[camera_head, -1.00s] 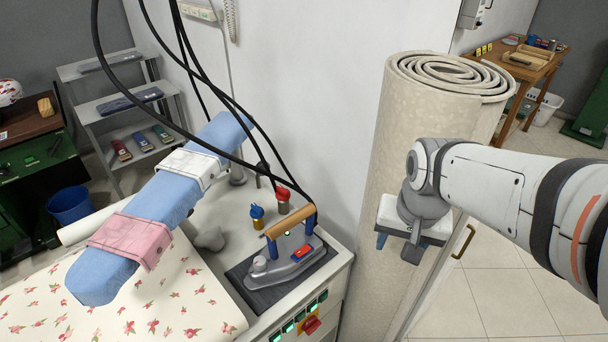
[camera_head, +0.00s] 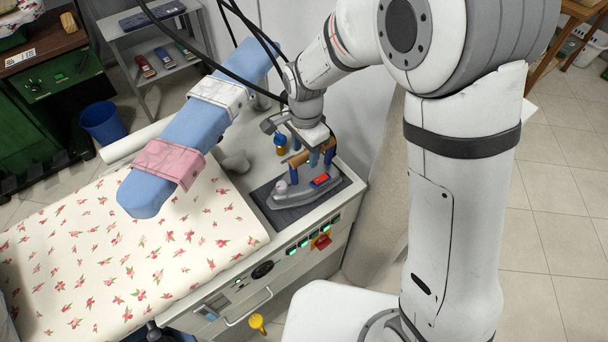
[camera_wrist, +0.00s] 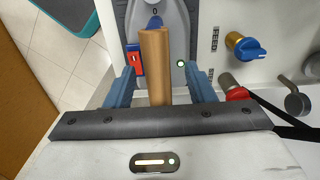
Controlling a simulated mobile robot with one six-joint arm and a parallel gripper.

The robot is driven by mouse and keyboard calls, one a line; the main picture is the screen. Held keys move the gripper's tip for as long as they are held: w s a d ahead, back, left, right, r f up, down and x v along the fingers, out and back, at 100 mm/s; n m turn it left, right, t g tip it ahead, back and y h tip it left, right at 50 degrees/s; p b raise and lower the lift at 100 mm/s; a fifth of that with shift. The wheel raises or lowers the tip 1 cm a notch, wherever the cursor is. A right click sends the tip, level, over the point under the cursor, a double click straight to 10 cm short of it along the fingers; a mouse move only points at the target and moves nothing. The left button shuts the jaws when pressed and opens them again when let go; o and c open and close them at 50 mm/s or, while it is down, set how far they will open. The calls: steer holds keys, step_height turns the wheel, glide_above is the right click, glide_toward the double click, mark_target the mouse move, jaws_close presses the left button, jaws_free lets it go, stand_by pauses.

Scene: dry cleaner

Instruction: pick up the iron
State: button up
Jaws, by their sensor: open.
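The iron (camera_head: 300,193) is grey with a wooden handle and a red switch. It rests upright on a dark pad (camera_head: 268,209) at the right end of the ironing station. My gripper (camera_head: 312,153) is right over the handle, pointing down. In the wrist view my gripper (camera_wrist: 155,88) is open, with one blue finger on each side of the wooden handle (camera_wrist: 155,60). A gap shows between each finger and the handle. In the head view my gripper partly hides the handle.
A blue knob valve (camera_head: 281,140) stands close behind the iron, with a red knob (camera_wrist: 237,94) beside it in the wrist view. Black cables (camera_head: 222,68) hang nearby. A blue padded arm (camera_head: 190,128) lies to the left above the flowered board (camera_head: 120,250).

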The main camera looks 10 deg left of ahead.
glide_above(302, 172)
steer(key=d, duration=0.1)
steer(key=f, duration=0.4)
steer(key=shift+s+f+p, duration=0.15)
steer(key=shift+s+p, duration=0.25)
steer(key=shift+c, duration=0.2)
jaws_close()
stand_by(0.5)
steer(key=shift+w+r, duration=0.1)
steer(key=shift+r, duration=0.15)
steer(key=shift+w+a, duration=0.1)
